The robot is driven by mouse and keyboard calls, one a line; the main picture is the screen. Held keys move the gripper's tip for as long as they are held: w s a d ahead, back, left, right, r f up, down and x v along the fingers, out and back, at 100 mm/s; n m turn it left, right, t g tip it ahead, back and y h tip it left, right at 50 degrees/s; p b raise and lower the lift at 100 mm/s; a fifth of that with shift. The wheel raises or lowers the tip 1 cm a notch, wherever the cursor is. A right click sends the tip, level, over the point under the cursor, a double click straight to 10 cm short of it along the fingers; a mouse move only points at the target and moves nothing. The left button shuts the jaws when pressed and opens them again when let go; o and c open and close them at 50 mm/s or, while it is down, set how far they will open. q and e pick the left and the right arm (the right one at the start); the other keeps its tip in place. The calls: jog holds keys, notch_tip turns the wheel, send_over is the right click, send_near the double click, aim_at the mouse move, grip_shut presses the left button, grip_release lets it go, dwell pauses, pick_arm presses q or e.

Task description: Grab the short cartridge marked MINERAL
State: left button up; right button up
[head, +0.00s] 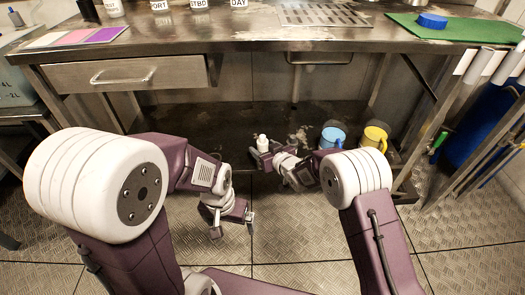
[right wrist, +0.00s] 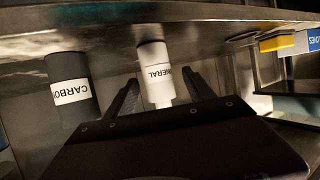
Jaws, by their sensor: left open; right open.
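The short white cartridge marked MINERAL (right wrist: 154,62) stands on the lower shelf. In the right wrist view it appears upside down, between my two fingers. It also shows in the head view (head: 262,141), upright at the tips of my right gripper (head: 265,156). My right gripper (right wrist: 163,95) is open, with a finger to each side of the cartridge; I see no clear contact. A dark cartridge (right wrist: 72,97) with a label starting CARBO stands beside it. My left gripper (head: 234,222) is open and empty, lower and nearer, in front of the shelf.
A blue container (head: 332,136) and a yellow one (head: 375,137) stand on the lower shelf (head: 195,128), right of the cartridges. The steel bench top (head: 235,32) overhangs the shelf, with a drawer (head: 127,75) at left.

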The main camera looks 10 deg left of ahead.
aim_at(261, 147)
jog(key=b+x, duration=0.2)
jog(key=x, duration=0.1)
jog(key=shift+w+f, duration=0.15)
jog(key=shift+f, duration=0.3)
jog(key=shift+w+a, duration=0.35)
jog(key=shift+w, duration=0.05)
pick_arm(q)
notch_tip(261, 147, down, 3)
jog(key=shift+f, duration=0.15)
pick_arm(e)
jog(key=shift+r, duration=0.1)
grip_shut()
pick_arm(q)
notch_tip(261, 147, up, 6)
jog(key=p, duration=0.6)
jog(key=shift+r, duration=0.25)
pick_arm(e)
notch_tip(261, 147, up, 10)
